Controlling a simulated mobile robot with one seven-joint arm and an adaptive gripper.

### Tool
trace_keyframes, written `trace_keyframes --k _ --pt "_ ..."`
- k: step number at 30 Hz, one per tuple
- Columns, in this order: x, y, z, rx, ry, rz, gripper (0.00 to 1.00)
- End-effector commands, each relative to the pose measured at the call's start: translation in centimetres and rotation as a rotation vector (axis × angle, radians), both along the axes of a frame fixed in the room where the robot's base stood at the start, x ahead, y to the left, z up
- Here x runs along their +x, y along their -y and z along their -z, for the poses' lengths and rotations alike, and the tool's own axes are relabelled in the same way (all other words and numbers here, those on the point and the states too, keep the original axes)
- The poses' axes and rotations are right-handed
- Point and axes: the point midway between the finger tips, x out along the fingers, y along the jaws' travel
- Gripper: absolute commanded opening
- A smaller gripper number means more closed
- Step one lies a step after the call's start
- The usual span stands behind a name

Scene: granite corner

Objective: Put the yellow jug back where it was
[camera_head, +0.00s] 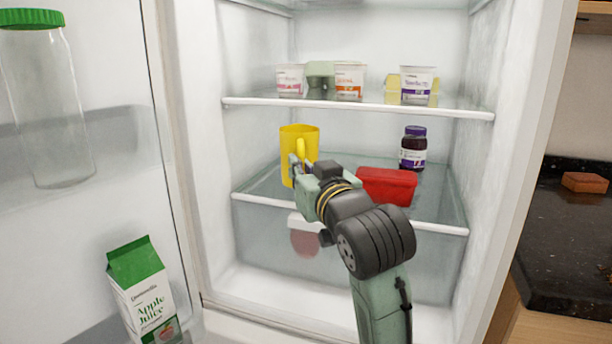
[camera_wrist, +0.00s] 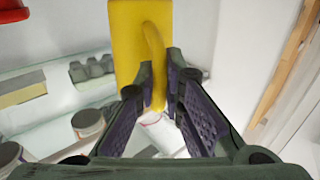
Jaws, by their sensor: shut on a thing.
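The yellow jug (camera_head: 307,137) is upright inside the open fridge, at the left of the middle glass shelf (camera_head: 262,184). In the wrist view the jug (camera_wrist: 127,45) fills the upper middle, with its handle toward me. My gripper (camera_head: 301,166) reaches in from the front and is shut on the jug's handle. The wrist view shows the fingers (camera_wrist: 160,88) on either side of the handle. The jug's base is partly hidden by my gripper, so I cannot tell whether it touches the shelf.
A red container (camera_head: 387,186) sits right of my gripper on the middle shelf, with a dark jar (camera_head: 413,149) behind it. Tubs (camera_head: 349,80) and an egg carton (camera_head: 320,73) stand on the upper shelf (camera_head: 358,107). The open door (camera_head: 110,130) is at the left.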

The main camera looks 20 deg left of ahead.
Motion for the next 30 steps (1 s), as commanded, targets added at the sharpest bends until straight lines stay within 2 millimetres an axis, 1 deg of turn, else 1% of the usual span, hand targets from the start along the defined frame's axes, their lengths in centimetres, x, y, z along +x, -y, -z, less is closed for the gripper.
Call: trace_keyframes --k 1,3,6,10,14,18,21,30 --pt "1.3 -0.3 0.0 0.0 -0.004 0.0 0.0" --pt "3.0 -0.6 0.2 0.0 -0.004 0.001 0.0" --pt "5.0 -1.1 0.4 0.0 -0.001 0.001 0.0" --pt "6.5 -1.4 0.5 0.001 0.001 0.001 0.0" --pt "7.0 -1.5 1.0 0.0 0.001 0.001 0.0" --pt "6.9 -1.5 2.9 0.001 -0.002 0.0 0.0" --pt "6.9 -1.5 3.9 0.0 0.0 0.0 0.0" --pt "6.9 -1.5 4.1 0.0 0.003 0.0 0.0"
